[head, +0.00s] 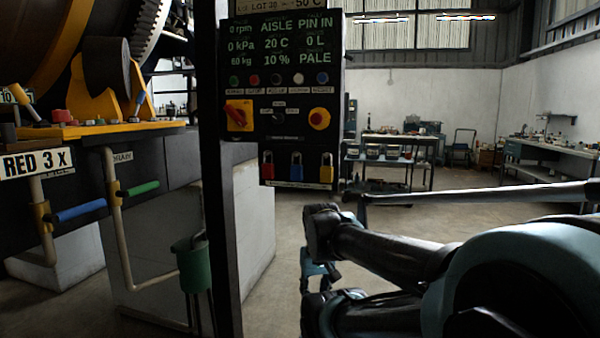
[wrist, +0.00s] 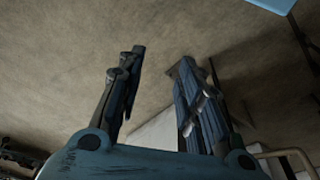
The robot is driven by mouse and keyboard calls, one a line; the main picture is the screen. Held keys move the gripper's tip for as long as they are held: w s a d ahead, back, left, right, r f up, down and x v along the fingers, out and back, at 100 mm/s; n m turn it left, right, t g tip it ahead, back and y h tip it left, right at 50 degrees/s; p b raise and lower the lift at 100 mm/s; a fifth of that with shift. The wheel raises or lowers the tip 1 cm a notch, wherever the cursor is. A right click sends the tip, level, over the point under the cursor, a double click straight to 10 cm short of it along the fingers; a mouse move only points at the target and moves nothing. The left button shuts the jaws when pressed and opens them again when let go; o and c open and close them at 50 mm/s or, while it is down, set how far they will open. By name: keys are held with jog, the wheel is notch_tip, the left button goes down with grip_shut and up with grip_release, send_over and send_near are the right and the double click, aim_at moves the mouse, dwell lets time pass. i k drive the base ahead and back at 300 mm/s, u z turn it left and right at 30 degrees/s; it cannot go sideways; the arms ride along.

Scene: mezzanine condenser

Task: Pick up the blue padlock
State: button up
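The blue padlock (head: 297,166) hangs at the bottom of the black control panel, between a red padlock (head: 267,165) and a yellow padlock (head: 327,168). My gripper (wrist: 161,60) shows in the wrist view with its two fingers apart and nothing between them. In the head view my arm reaches in from the right, below and to the right of the padlocks, and is well apart from them. Much of the gripper is hidden there behind the arm links. The wrist view shows mostly floor, and no padlock can be made out in it.
The control panel (head: 283,90) is mounted by a dark upright post (head: 219,200). Pipes with a blue lever (head: 80,211) and a green lever (head: 142,188) stand at left, near a green bucket (head: 190,265). Workbenches stand farther back.

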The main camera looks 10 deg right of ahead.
aim_at(296, 170)
jog(key=u, duration=1.25)
jog(key=k, duration=0.95)
jog(key=u, duration=0.1)
